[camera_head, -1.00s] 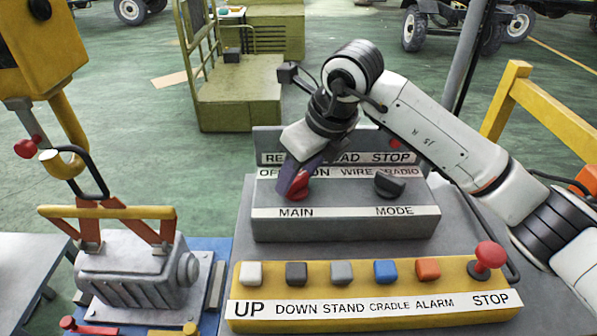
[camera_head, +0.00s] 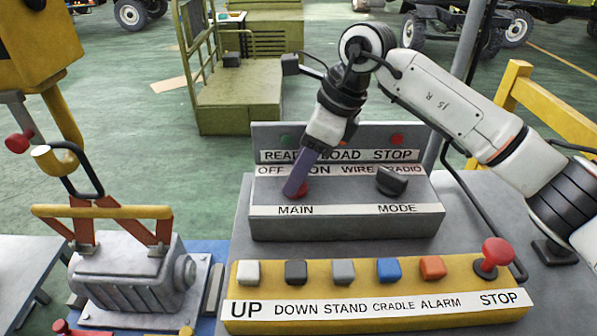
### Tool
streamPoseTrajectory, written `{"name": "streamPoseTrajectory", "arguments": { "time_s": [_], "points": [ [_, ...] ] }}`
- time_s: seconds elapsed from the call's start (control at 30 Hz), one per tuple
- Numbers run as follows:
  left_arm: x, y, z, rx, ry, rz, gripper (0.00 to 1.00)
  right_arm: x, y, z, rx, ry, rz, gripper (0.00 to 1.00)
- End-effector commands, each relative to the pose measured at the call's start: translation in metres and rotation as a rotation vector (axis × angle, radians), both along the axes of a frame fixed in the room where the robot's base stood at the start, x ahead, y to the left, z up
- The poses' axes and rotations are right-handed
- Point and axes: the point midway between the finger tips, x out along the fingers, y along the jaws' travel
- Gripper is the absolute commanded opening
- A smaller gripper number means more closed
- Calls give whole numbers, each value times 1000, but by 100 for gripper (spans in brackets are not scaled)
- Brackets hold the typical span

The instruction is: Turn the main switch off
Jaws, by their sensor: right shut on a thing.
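The main switch (camera_head: 303,190) is a red knob above the MAIN label on the grey control box (camera_head: 345,222). The OFF and ON labels sit above it. My right gripper (camera_head: 296,188) comes down from above and is shut on the knob, with its purple fingers covering most of it. The knob's exact pointing direction is hidden. The black MODE knob (camera_head: 391,181) stands to the right, untouched. My left gripper is not in view.
In front lies a yellow panel (camera_head: 375,290) with several coloured buttons and a red STOP mushroom button (camera_head: 494,254). Behind is a panel (camera_head: 345,143) with lamps. A hook (camera_head: 66,150) with a grey gearbox (camera_head: 128,275) is at left, a yellow rail (camera_head: 540,105) at right.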

Motion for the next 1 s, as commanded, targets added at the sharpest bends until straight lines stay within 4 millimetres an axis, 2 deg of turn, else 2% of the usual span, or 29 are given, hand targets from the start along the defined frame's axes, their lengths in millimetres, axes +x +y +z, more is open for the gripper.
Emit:
{"name": "streamPoseTrajectory", "arguments": {
  "time_s": [0.37, 1.0],
  "points": [
    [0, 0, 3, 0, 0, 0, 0, 4, 0, 3, 1, 0, 354, 24],
    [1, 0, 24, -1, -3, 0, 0, 7, 2, 3, -2, -1, 907, 24]
  ]
}}
